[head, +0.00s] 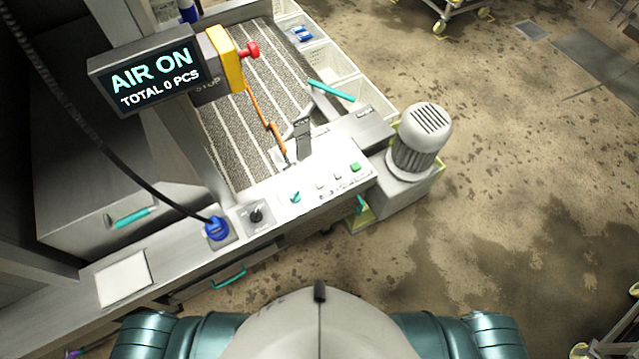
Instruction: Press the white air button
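Two small white buttons, one left (320,187) and one right (337,177), sit on the pale control panel (308,200) in the head view. I cannot read their labels, so I cannot tell which is the air button. A green button (355,167) lies to their right and a teal knob (295,197) to their left. A display (152,77) at upper left reads "AIR ON" and "TOTAL 0 PCS". Neither of my grippers is in view; only my teal shoulders show at the bottom edge.
A yellow box with a red stop button (250,50) stands beside the display. A grey motor (418,140) stands right of the panel. A blue plug (216,229) with a black cable and a black rotary switch (256,215) lie left. Stained floor (530,190) is open at right.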

